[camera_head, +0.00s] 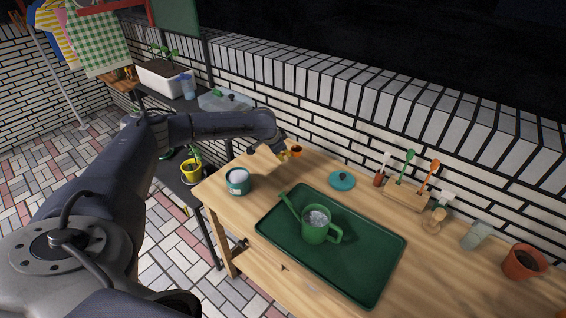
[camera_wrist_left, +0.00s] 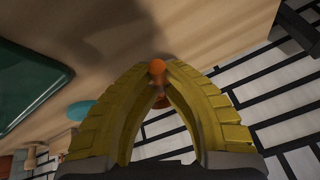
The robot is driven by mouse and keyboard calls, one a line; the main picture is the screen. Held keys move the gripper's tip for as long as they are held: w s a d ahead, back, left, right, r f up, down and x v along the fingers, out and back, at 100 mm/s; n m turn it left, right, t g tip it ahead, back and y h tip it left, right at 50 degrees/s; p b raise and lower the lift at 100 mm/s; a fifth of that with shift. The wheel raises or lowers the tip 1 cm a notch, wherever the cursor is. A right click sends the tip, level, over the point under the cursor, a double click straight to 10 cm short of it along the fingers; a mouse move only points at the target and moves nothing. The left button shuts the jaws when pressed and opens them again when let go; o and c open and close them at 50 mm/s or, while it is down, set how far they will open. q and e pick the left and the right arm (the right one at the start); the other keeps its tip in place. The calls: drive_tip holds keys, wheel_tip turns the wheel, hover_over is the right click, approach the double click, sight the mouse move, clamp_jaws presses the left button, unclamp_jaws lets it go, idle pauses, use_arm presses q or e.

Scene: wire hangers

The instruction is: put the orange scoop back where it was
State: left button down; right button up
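My left gripper (camera_head: 286,155) reaches over the far left part of the wooden table, close to its back edge. In the left wrist view its yellow fingers (camera_wrist_left: 158,72) converge on a small orange piece (camera_wrist_left: 157,67), which I take to be the orange scoop; it also shows as a small orange cup shape (camera_head: 297,151) in the head view. Its lower part is partly hidden by the fingers. A teal tub (camera_head: 238,186) with white contents stands open at the left edge, and a teal lid (camera_head: 341,180) lies further right. My right gripper is not in view.
A green tray (camera_head: 370,262) holds a green watering can (camera_head: 316,232). Behind it, a wooden rack (camera_head: 405,197) holds upright tools, including an orange-headed one (camera_head: 431,170). A terracotta pot (camera_head: 523,262) stands at the right. Bare wood lies between tub and lid.

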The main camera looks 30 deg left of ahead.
sight(286, 165)
use_arm(q)
drive_tip(key=shift+f, duration=2.1)
drive_tip(key=shift+f, duration=0.15)
drive_tip(key=c, duration=1.6)
unclamp_jaws()
drive_tip(key=shift+o, duration=0.2)
drive_tip(key=v, duration=1.2)
drive_tip(key=shift+r, duration=0.2)
